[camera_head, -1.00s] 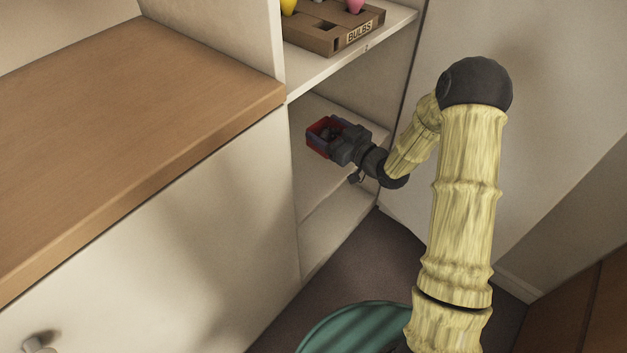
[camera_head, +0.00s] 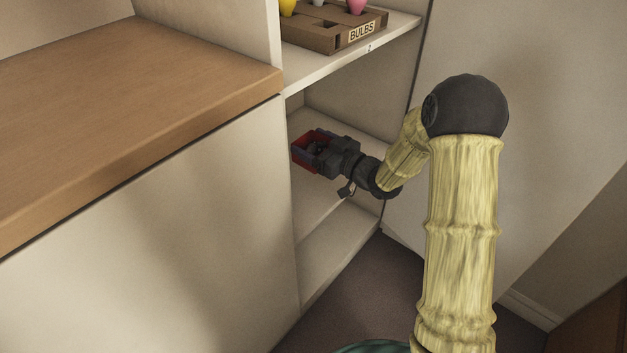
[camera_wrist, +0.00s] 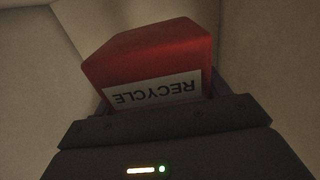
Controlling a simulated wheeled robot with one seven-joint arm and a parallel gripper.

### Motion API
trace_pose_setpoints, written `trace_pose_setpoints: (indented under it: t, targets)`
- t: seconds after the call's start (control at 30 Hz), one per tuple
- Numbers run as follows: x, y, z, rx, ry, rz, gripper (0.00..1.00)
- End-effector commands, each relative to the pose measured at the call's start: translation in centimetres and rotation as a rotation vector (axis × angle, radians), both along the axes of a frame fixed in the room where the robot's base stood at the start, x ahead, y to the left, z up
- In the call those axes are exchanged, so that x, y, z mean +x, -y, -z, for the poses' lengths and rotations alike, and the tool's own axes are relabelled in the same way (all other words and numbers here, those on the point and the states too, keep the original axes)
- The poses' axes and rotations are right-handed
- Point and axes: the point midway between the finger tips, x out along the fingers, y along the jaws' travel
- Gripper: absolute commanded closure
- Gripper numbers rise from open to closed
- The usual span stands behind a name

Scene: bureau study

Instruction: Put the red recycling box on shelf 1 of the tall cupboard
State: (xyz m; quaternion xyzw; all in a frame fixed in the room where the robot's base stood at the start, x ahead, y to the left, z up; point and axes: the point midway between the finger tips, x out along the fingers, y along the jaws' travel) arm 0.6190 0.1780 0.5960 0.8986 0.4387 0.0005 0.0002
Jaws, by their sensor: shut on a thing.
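The red recycling box (camera_head: 306,146) is inside the tall cupboard, over the shelf below the one labelled 2. My gripper (camera_head: 322,158) is shut on the box and reaches in from the right. In the wrist view the red box (camera_wrist: 155,55) fills the middle, with an upside-down RECYCLE label, beyond my gripper (camera_wrist: 165,110). The shelf under the box (camera_head: 316,205) shows a bare front part. I cannot tell whether the box touches it.
A cardboard BULBS box (camera_head: 335,36) with coloured bulbs stands on shelf 2 (camera_head: 350,57) just above. A wooden-topped cabinet (camera_head: 130,110) stands left of the opening. A lower cupboard surface (camera_head: 335,250) looks bare. A teal round thing (camera_head: 375,347) shows at the bottom edge.

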Motion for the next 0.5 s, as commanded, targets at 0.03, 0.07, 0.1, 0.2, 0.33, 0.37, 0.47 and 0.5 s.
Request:
trace_pose_setpoints:
  t: [0.03,0.07,0.1,0.2,0.33,0.37,0.47,0.5]
  targets:
    - [0.0,0.0,1.5,0.001,-0.003,0.0,0.49]
    - [0.0,0.0,2.1,0.001,-0.003,-0.001,0.49]
    - [0.0,0.0,3.0,0.002,-0.002,0.0,0.49]
    - [0.0,0.0,4.7,0.0,-0.002,0.0,0.49]
    - [0.0,0.0,5.4,0.0,0.001,0.0,0.49]
    - [0.0,0.0,5.4,0.0,0.001,0.0,0.49]
    - [0.0,0.0,5.2,0.0,0.001,0.0,0.49]
    - [0.0,0.0,5.2,0.0,0.001,0.0,0.49]
